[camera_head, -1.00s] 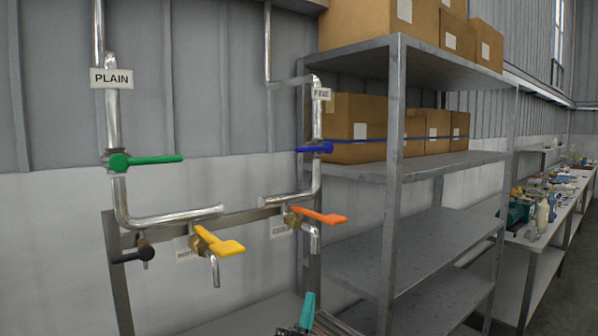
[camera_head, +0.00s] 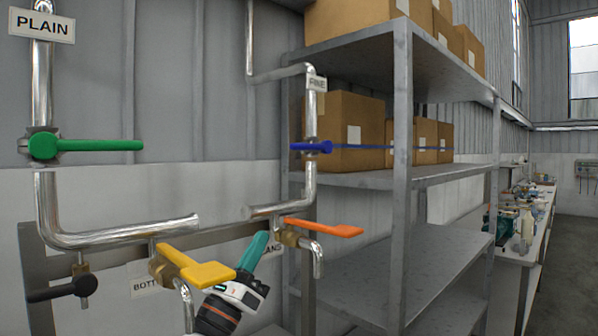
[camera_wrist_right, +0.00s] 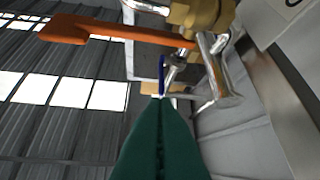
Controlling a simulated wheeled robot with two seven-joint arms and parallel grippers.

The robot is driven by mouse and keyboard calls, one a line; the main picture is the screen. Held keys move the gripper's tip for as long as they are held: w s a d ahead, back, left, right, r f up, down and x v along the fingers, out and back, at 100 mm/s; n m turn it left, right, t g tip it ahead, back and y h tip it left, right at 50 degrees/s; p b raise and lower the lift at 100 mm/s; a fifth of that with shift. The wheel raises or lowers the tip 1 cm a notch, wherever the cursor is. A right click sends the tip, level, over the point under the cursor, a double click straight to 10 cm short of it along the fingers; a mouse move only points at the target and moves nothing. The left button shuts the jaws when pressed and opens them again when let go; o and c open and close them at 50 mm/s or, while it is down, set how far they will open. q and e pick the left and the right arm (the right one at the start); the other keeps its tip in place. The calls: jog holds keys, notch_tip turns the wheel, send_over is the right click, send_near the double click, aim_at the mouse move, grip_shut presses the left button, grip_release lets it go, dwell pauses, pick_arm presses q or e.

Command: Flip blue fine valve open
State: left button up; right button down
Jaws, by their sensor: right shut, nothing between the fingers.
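In the right wrist view the blue handle (camera_wrist_right: 161,75) shows as a thin upright strip beyond the fingertips. My right gripper (camera_head: 263,236) has teal fingers and is below and left of the blue valve, apart from it, between the yellow and orange handles. In the right wrist view its fingers (camera_wrist_right: 160,105) are shut together and hold nothing. My left gripper is not in view.
An orange handle (camera_head: 323,228) is just right of my right gripper, and a yellow handle (camera_head: 207,273) is just left. A green handle (camera_head: 100,145) is under the PLAIN label (camera_head: 41,24). A metal shelf (camera_head: 400,180) with cardboard boxes stands right of the blue valve.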

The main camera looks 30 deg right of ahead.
jog(key=p, duration=0.7)
send_near(309, 147)
jog(key=w+f+x, duration=0.1)
jog(key=x, duration=0.3)
jog(key=shift+x, duration=1.15)
jog(key=shift+s+d+p, duration=0.1)
jog(key=shift+s+p, duration=0.15)
jog(key=shift+p, duration=0.1)
